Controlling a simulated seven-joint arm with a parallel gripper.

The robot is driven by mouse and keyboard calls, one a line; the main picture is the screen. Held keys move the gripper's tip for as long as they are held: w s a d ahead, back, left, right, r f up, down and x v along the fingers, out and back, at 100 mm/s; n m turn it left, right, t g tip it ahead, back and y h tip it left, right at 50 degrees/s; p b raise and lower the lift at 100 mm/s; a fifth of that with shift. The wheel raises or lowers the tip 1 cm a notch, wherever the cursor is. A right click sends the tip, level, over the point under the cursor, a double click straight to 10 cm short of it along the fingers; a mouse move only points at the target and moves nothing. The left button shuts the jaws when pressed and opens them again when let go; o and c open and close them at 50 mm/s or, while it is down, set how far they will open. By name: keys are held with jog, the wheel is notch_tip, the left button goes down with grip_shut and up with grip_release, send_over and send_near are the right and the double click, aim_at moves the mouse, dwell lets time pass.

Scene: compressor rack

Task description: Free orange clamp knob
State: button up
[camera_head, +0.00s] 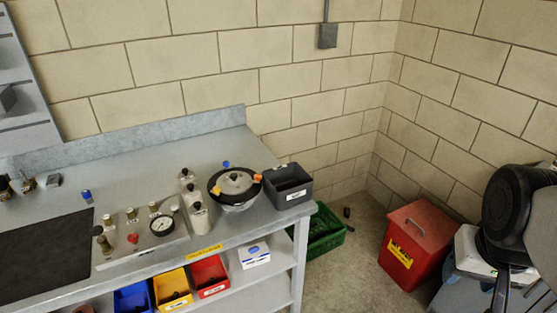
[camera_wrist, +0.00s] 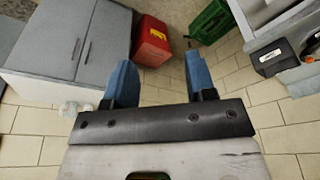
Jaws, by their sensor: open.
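In the head view, a round pot-like vessel with a black rim and pale lid (camera_head: 235,184) stands near the right end of the grey bench. An orange knob (camera_head: 257,178) sits at the right of its rim, and a yellow-orange one (camera_head: 217,191) at the left. I cannot tell which is the clamp knob. My gripper (camera_wrist: 160,82) shows in the wrist view with two blue fingers apart and nothing between them. It points at the floor area, away from the vessel. My dark arm part shows at the right of the head view.
A dark grey bin (camera_head: 289,201) stands right beside the vessel. A gauge plate (camera_head: 140,233) and white-bodied cylinders (camera_head: 198,217) are left of it. A red box (camera_head: 411,245) and green crate (camera_head: 326,232) stand on the floor. A grey cabinet (camera_wrist: 73,42) shows in the wrist view.

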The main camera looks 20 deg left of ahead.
jog(key=w+a+r+m, duration=0.1)
jog(key=w+a, duration=0.3)
jog(key=w, duration=0.3)
jog(key=w+a+r, duration=0.2)
jog(key=w+a, duration=0.2)
jog(key=w, duration=0.2)
jog(key=m+g, duration=0.3)
send_over(258, 175)
notch_tip(258, 175, down, 12)
jog(key=shift+s+f, duration=0.1)
jog(key=shift+f, duration=0.05)
jog(key=shift+f, duration=3.9)
jog(key=c, duration=0.9)
jog(key=shift+c, duration=0.2)
